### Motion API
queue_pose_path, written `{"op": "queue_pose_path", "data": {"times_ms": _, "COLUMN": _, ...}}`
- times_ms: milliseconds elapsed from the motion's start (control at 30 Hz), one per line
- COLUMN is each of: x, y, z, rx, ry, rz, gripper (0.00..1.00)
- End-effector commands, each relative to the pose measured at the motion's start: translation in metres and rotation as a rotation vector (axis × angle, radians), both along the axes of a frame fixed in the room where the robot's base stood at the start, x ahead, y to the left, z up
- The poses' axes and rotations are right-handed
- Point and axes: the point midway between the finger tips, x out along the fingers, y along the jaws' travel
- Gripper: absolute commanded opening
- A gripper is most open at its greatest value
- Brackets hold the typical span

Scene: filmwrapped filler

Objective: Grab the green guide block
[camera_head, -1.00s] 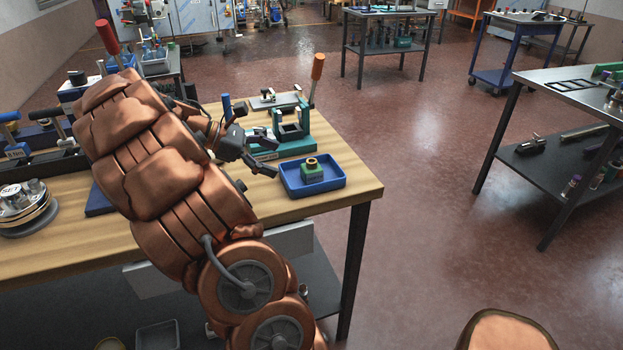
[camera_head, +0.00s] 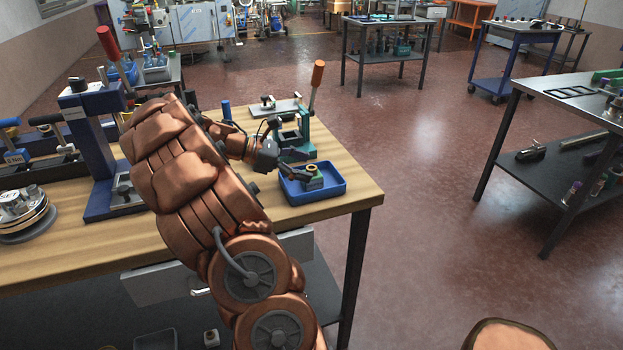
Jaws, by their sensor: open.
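The green guide block (camera_head: 316,180) sits in a small blue tray (camera_head: 325,193) near the right front corner of the wooden workbench. A brass-coloured ring shows on its top. My gripper (camera_head: 305,176) reaches into the tray from the left, with its dark fingers at the block's left side. It is open. The fingers hide part of the block, and I cannot tell whether they touch it.
A green fixture with an orange-handled lever (camera_head: 317,82) stands just behind the tray. A blue press (camera_head: 95,150) with a red handle is left of my arm. The bench (camera_head: 363,192) is bare right of the tray.

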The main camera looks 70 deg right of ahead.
Motion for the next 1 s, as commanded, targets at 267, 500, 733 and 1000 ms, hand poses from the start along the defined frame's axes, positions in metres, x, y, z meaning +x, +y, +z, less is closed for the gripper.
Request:
{"op": "queue_pose_path", "data": {"times_ms": 267, "x": -0.019, "y": -0.01, "z": -0.009, "rx": 0.0, "ry": 0.0, "rz": 0.0, "gripper": 0.86}}
{"op": "queue_pose_path", "data": {"times_ms": 500, "x": -0.018, "y": -0.01, "z": -0.009, "rx": 0.0, "ry": 0.0, "rz": 0.001, "gripper": 0.76}}
{"op": "queue_pose_path", "data": {"times_ms": 733, "x": -0.018, "y": -0.01, "z": -0.009, "rx": 0.0, "ry": -0.001, "rz": 0.001, "gripper": 0.52}}
{"op": "queue_pose_path", "data": {"times_ms": 1000, "x": -0.018, "y": -0.01, "z": -0.009, "rx": 0.0, "ry": -0.001, "rz": 0.001, "gripper": 0.23}}
